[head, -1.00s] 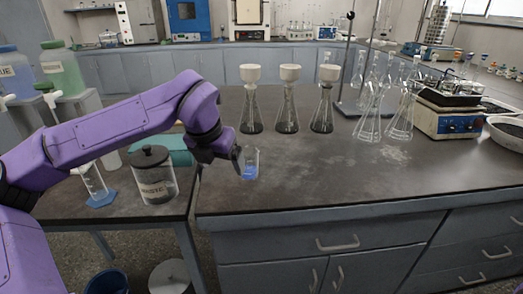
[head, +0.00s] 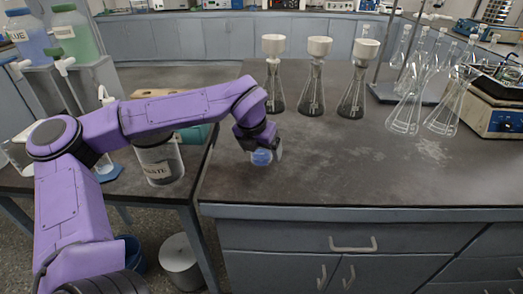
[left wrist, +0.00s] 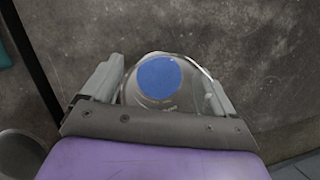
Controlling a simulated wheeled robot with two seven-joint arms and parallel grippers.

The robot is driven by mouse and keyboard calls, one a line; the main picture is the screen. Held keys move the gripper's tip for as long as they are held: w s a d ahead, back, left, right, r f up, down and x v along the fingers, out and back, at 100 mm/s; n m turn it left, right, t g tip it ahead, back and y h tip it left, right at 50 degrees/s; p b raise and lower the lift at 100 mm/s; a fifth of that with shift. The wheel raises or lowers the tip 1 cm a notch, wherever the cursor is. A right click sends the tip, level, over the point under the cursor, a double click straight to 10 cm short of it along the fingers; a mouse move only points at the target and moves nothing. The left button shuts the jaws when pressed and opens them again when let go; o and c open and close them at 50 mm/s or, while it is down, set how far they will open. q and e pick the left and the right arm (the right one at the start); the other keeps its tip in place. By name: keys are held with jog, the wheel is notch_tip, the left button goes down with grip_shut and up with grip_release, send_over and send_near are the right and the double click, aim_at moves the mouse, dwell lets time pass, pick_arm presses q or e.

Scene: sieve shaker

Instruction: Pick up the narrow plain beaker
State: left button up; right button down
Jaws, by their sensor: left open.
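A small clear beaker with blue liquid (head: 261,158) stands on the dark bench top near its left front corner. It is partly hidden by my left gripper (head: 264,150). In the left wrist view the beaker (left wrist: 158,80) is seen from above, its round blue liquid surface lying between the two fingers. My left gripper (left wrist: 160,88) is open, with one finger on each side of the beaker. I cannot tell whether either finger touches the glass. My right gripper is not in view.
Several flasks with white funnels (head: 316,76) stand behind the beaker. Clear flasks (head: 408,105) and a hot plate (head: 495,115) are at the right. A lidded waste jar (head: 160,160) stands on the lower left table. The bench front right of the beaker is clear.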

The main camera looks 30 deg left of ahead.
pick_arm(q)
jog(key=shift+w+f, duration=0.1)
jog(key=shift+f, duration=0.15)
jog(key=c, duration=1.1)
jog(key=shift+r, duration=0.2)
jog(key=shift+r, duration=1.55)
jog(key=s+d+r, duration=0.6)
jog(key=s+r, duration=0.3)
jog(key=s, duration=0.3)
jog(key=shift+d+r, duration=0.3)
jog(key=shift+d, duration=0.1)
